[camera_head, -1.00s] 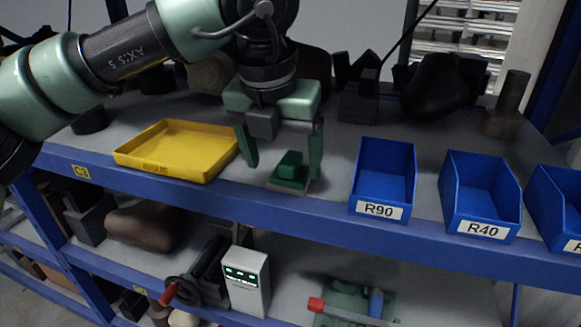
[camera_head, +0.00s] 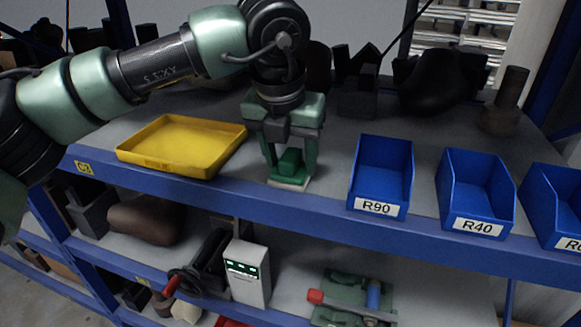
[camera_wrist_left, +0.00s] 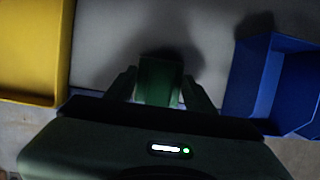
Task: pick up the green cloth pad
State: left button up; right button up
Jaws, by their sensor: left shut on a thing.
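The green cloth pad (camera_head: 289,164) is a small green block-like piece on a pale base, on the upper shelf near its front edge. My left gripper (camera_head: 290,160) comes down over it from above, with one finger on each side. Its fingers are shut on the pad's raised green part. In the left wrist view, the green pad (camera_wrist_left: 159,82) shows between the two fingers of the left gripper (camera_wrist_left: 160,88). The pad's lower part is hidden there by the gripper body. My right gripper is not in view.
A yellow tray (camera_head: 128,156) lies left of the pad. Blue bins labelled R90 (camera_head: 376,208) and R40 (camera_head: 478,226) stand to the right, with another at the edge. Dark parts (camera_head: 440,85) line the back. The lower shelf holds a white box (camera_head: 246,272) and tools.

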pick_arm(q)
jog(key=shift+r, duration=0.1)
jog(key=shift+r+b, duration=0.35)
jog(key=shift+r, duration=0.15)
jog(key=shift+s+a, duration=0.15)
jog(key=shift+s, duration=0.2)
jog(key=s+a+b, duration=0.1)
jog(key=s+b, duration=0.1)
jog(key=s, duration=0.3)
jog(key=s+a+b, duration=0.1)
jog(key=s+a, duration=0.1)
jog(key=s, duration=0.4)
jog(key=s+a+b, duration=0.2)
jog(key=s, duration=0.3)
jog(key=shift+s+a+r+b, duration=0.15)
jog(key=shift+s+r+b, duration=0.05)
jog(key=shift+s+b, duration=0.1)
